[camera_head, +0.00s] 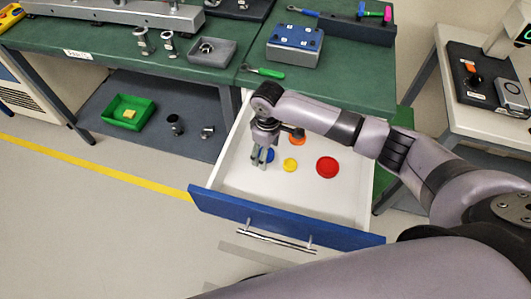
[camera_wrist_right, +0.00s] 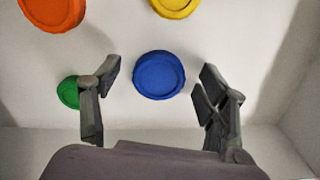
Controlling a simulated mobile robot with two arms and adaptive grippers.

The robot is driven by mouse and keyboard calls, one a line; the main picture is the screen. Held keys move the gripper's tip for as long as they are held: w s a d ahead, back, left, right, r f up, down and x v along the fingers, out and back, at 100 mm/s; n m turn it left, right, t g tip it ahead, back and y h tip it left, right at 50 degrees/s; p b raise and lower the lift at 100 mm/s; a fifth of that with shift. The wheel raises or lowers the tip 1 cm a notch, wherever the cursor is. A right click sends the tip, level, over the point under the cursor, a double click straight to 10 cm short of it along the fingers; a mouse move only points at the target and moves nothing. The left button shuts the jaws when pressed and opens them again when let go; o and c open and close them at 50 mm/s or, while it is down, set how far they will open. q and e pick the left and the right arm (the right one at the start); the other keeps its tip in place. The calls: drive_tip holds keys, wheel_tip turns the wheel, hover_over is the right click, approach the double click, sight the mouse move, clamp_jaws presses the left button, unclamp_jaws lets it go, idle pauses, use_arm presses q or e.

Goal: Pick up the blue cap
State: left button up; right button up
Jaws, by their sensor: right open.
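The blue cap (camera_wrist_right: 159,75) lies flat on the white floor of an open drawer (camera_head: 330,205). In the right wrist view it sits between and a little beyond my open fingertips, not gripped. In the head view the blue cap (camera_head: 270,156) is partly hidden behind my right gripper (camera_head: 262,162). My right gripper (camera_wrist_right: 155,85) points down into the drawer, open and empty, with a finger on either side of the cap. I cannot tell its height above the drawer floor. My left gripper is not in view.
Near the blue cap lie a yellow cap (camera_head: 290,165), an orange cap (camera_head: 297,140), a larger red cap (camera_head: 327,167) and a green cap (camera_wrist_right: 69,92). Drawer walls surround them, with a blue front panel (camera_head: 280,219). A green workbench (camera_head: 350,80) stands behind.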

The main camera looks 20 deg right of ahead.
drive_tip(key=shift+c, duration=0.2)
drive_tip(key=c, duration=0.8)
wheel_tip(320, 180, up, 20)
idle(0.3)
